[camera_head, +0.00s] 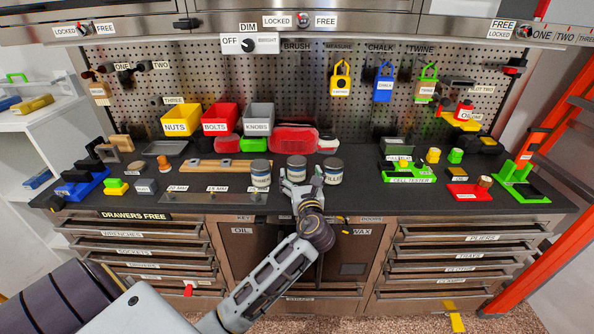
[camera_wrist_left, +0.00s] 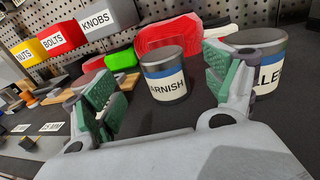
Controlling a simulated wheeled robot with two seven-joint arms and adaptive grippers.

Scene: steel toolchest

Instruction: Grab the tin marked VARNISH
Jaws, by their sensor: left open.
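The VARNISH tin (camera_wrist_left: 165,80) is a short round can with a grey lid and a white and blue label. In the wrist view it stands upright between my open left fingers (camera_wrist_left: 157,88), a little beyond their tips, with a gap on each side. In the head view it appears to be the middle tin (camera_head: 297,163) of three, its label mostly hidden by my left gripper (camera_head: 302,185). The gripper holds nothing. My right gripper is not in view.
The FILLER tin (camera_head: 333,171) stands close on the right, just behind the right finger in the wrist view (camera_wrist_left: 264,72). Another tin (camera_head: 260,174) stands on the left. A red case (camera_head: 294,138) and labelled bins, including BOLTS (camera_head: 219,119), are behind. The dark worktop (camera_head: 353,200) is clear at front right.

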